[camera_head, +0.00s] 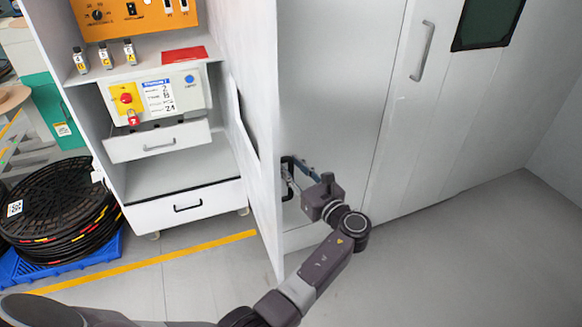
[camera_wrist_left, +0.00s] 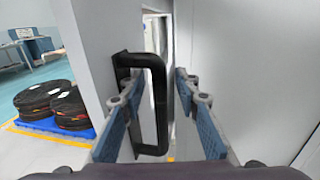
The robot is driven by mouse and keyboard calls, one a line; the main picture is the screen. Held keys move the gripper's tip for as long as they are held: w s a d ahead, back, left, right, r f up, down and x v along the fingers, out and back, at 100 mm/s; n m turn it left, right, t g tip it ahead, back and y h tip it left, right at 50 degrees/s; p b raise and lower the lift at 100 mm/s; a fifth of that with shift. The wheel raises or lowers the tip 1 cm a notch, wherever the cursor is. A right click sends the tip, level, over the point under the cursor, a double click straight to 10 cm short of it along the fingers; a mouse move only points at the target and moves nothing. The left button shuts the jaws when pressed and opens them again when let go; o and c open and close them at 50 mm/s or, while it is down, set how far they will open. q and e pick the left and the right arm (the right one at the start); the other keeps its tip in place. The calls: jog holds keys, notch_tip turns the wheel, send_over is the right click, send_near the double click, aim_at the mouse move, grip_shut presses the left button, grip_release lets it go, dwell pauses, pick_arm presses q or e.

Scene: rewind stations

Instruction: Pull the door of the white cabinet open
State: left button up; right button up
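The white cabinet's tall pale front (camera_head: 335,90) stands in the middle of the head view, right of an open shelf unit. A black bar handle (camera_head: 286,180) shows low at its left edge, partly hidden by my left gripper (camera_head: 301,172). In the left wrist view the upright black handle (camera_wrist_left: 160,95) lies between the two blue-padded fingers of my left gripper (camera_wrist_left: 162,110), nearer the left finger. The fingers are apart, with a clear gap to the right finger. I cannot tell whether the left finger touches the handle. My right gripper is not in view.
A shelf unit with drawers (camera_head: 185,207) stands left of the cabinet. Black reels (camera_head: 62,215) sit on a blue pallet (camera_head: 75,262) at the left. A large door with a silver handle (camera_head: 422,50) is at the right. The grey floor (camera_head: 470,260) at right is clear.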

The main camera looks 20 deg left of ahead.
pick_arm(q)
jog(key=shift+r, duration=0.1)
notch_tip(320, 180, up, 10)
jog(key=shift+f, duration=0.1)
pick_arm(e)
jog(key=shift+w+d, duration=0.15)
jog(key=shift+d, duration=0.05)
pick_arm(q)
jog(key=shift+f, duration=0.1)
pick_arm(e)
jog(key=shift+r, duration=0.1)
